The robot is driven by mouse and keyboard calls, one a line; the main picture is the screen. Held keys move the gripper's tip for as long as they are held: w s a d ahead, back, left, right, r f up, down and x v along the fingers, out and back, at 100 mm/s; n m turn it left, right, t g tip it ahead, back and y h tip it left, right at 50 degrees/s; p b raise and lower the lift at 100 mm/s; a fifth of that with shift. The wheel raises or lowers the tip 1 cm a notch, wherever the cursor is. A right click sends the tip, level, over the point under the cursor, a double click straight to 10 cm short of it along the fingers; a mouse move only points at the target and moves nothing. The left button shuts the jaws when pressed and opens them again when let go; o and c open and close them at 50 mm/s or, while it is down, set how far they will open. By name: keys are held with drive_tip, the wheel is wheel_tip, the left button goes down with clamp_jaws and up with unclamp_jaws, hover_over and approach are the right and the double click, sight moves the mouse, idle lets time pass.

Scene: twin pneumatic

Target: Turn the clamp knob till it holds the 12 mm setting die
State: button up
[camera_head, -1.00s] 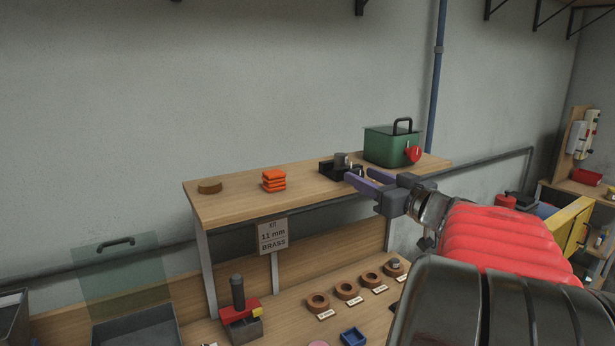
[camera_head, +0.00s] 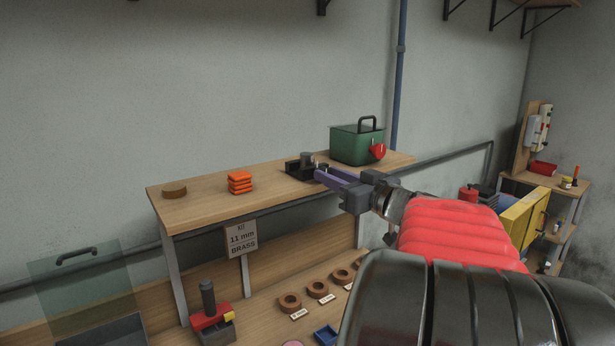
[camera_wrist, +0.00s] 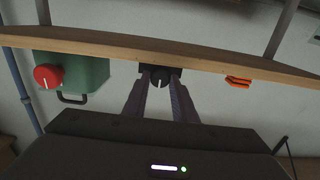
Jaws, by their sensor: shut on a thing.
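The black clamp (camera_head: 293,172) stands on the raised wooden shelf, left of the green box. A grey cylinder (camera_head: 306,158), perhaps the setting die, shows at the clamp; its size cannot be read. In the wrist view, which is upside down, the dark round clamp knob (camera_wrist: 160,79) with a white mark sits between my purple fingertips. My gripper (camera_head: 320,174) is shut on this knob; it also shows in the wrist view (camera_wrist: 160,83). In the head view the fingers hide the knob.
The green box (camera_head: 352,147) with a red knob (camera_head: 377,151) stands close right of the clamp. Orange pieces (camera_head: 240,183) and a brown disc (camera_head: 174,190) lie to the left. A sign (camera_head: 241,239) reads "KIT 11 mm BRASS". Brown rings (camera_head: 290,303) lie on the lower bench.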

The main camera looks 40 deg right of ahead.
drive_tip(key=shift+m, duration=2.3)
drive_tip(key=o, duration=1)
drive_tip(key=shift+o, duration=0.2)
